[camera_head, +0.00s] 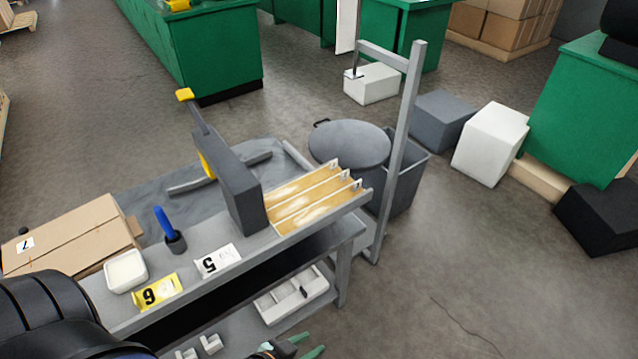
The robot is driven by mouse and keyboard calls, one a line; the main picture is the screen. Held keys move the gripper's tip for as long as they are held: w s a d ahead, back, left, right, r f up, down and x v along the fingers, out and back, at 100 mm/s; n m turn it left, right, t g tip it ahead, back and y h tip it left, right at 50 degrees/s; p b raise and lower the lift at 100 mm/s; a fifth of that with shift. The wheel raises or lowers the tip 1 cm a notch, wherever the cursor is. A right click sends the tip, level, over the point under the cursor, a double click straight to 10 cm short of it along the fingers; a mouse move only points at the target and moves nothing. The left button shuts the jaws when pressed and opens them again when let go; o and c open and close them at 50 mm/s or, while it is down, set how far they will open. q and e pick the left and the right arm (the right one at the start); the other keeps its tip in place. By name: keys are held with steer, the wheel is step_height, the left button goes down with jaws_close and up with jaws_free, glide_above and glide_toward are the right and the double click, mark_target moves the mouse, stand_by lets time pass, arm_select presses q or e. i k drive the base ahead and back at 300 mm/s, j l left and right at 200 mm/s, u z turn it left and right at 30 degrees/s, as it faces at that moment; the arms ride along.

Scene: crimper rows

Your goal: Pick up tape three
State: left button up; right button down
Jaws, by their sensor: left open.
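Several tan strips (310,197) lie side by side in the sloped rows of a grey rack at the right end of the grey workbench (348,232). Small white tags stand at the rack's right ends. Their marks are too small to read, so I cannot tell which is tape three. My left gripper (308,345) shows at the bottom edge, with green fingertips apart and nothing seen between them. It is low in front of the bench, well below the rack and apart from it. My right gripper is not in view.
A dark grey press (235,185) with a yellow-tipped lever stands left of the strips. A cardboard box (70,235), white tub (125,270), yellow sign (157,292) and white sign (217,260) are on the bench. A grey post (400,140) and bin (405,180) stand behind right.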

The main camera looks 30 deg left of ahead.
mark_target(306, 214)
steer(key=i+z, duration=0.3)
steer(key=i+j+z, duration=0.3)
steer(key=l+z, duration=0.1)
steer(key=z, duration=10.6)
